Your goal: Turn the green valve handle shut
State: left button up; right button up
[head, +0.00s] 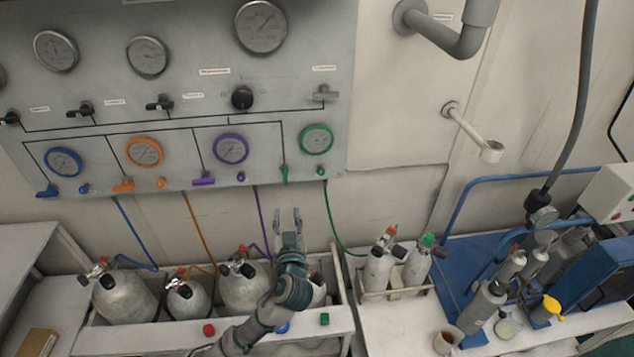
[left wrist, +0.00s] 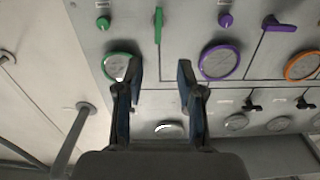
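The green valve handle (head: 284,174) is on the lower right of the grey panel (head: 190,95), left of and below the green-rimmed gauge (head: 316,139). It stands upright, along the black line. In the left wrist view the green handle (left wrist: 158,24) shows at the top, beyond the fingertips and between their lines. My left gripper (head: 287,216) is open and empty, fingers pointing up, below the green handle and apart from it. The left wrist view also shows the open fingers (left wrist: 158,75). My right gripper is in neither view.
The blue (head: 47,191), orange (head: 123,186) and purple (head: 203,181) handles lie crosswise. A small green knob (head: 320,171) sits right of the green handle. A green hose (head: 331,220) hangs right of my gripper, a purple one (head: 260,220) left. Cylinders (head: 243,287) stand below.

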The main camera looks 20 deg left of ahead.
pick_arm(q)
send_near(285, 178)
jog(key=w, duration=0.2)
jog(key=x, duration=0.3)
jog(key=a+x, duration=0.1)
jog(key=x, duration=0.1)
jog(key=s+x, duration=0.1)
jog(key=x, duration=0.2)
jog(key=shift+w+a, duration=0.3)
jog(key=shift+a, duration=0.05)
jog(key=shift+w+d, duration=0.15)
jog(key=shift+w, duration=0.3)
jog(key=shift+d+r, duration=0.15)
jog(key=shift+d, duration=0.25)
jog(key=shift+a, duration=0.2)
grip_shut()
jog(key=shift+a, duration=0.3)
jog(key=shift+d, duration=0.1)
